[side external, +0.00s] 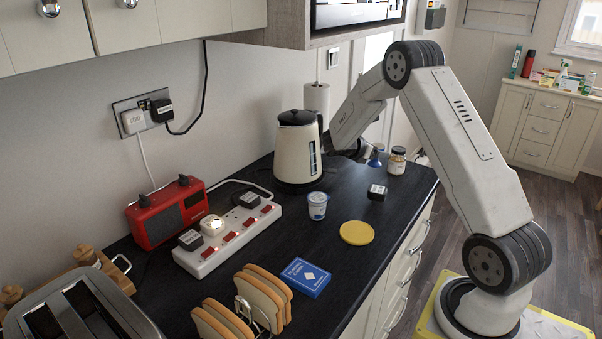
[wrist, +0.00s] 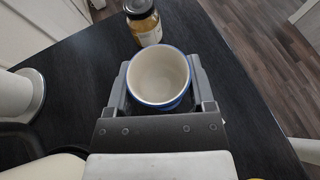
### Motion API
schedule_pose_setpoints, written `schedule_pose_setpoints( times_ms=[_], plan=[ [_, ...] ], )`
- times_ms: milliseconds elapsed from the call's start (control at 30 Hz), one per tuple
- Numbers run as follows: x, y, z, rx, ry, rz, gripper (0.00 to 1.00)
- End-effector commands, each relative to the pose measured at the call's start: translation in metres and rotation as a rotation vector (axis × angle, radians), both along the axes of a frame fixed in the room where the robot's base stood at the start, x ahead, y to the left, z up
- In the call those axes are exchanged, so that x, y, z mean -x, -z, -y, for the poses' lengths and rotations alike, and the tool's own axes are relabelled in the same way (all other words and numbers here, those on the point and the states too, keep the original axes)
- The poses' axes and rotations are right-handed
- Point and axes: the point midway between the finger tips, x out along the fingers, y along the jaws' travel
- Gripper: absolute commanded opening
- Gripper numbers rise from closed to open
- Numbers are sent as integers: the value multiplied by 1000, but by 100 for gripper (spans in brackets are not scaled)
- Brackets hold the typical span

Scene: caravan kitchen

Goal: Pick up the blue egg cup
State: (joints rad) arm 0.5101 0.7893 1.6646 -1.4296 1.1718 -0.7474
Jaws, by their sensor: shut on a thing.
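The blue egg cup (wrist: 158,80) is in the wrist view, its pale hollow facing the camera and its blue rim showing. My gripper (wrist: 160,76) is shut on it, with one finger against each side. In the side external view the egg cup (side external: 375,158) shows as a small blue shape behind the kettle, near the far end of the black worktop. I cannot tell whether the cup's base touches the worktop.
A glass jar with a dark lid (side external: 396,160) stands close beside the egg cup; this jar also shows in the wrist view (wrist: 146,26). The cream kettle (side external: 297,150) stands to the left.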

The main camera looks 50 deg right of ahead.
Motion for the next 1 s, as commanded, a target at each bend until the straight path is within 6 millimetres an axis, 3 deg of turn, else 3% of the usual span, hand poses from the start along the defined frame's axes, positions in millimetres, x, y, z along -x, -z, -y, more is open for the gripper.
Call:
schedule_pose_setpoints(
  times_ms=[500, 1000],
  plan=[
    [54, -31, -45, 0, -2, 1, 9],
    [69, -39, -57, 0, -1, 0, 9]
  ],
)
